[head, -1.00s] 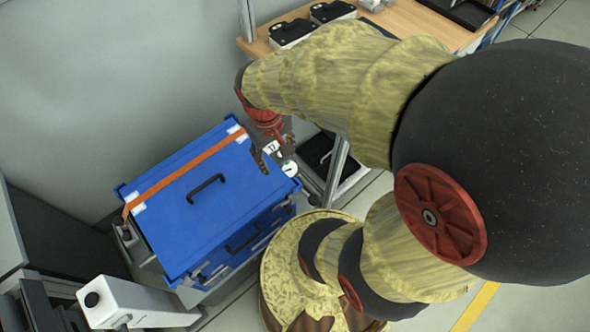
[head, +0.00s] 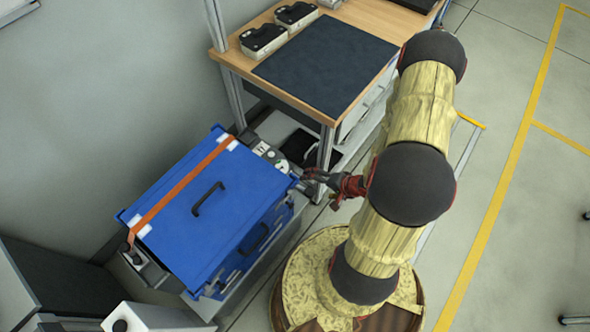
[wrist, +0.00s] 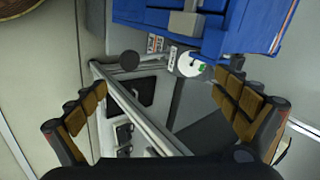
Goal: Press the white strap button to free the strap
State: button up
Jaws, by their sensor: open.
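An orange strap (head: 181,187) lies flat across the top of a blue case (head: 225,200) and runs down at its near-left end. A small control panel (head: 262,149) sits beyond the case's far-right edge. It carries a white round part (head: 280,167), which shows in the wrist view (wrist: 190,65) with a green mark. I cannot tell whether this is the strap button. My gripper (head: 311,179) is right of the case corner, apart from the panel. In the wrist view its fingers (wrist: 165,105) are spread and empty, with the white part ahead of them.
A wooden workbench (head: 236,62) with a dark mat (head: 325,70) and black-topped boxes (head: 263,39) stands behind. Its metal leg (head: 325,160) is close to my gripper. A grey-white machine (head: 155,317) stands at the front left. The floor at right is clear.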

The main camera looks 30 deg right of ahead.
jog(key=w+a+f+m+t+b, duration=0.2)
jog(key=w+a+b, duration=0.1)
jog(key=w+b, duration=0.6)
jog(key=shift+w+f+y, duration=0.3)
jog(key=shift+w+f, duration=0.1)
jog(key=shift+w, duration=0.5)
jog(key=shift+a+r, duration=0.1)
jog(key=p+v, duration=0.9)
jog(key=v, duration=0.1)
jog(key=shift+s, duration=0.1)
dwell(0.3)
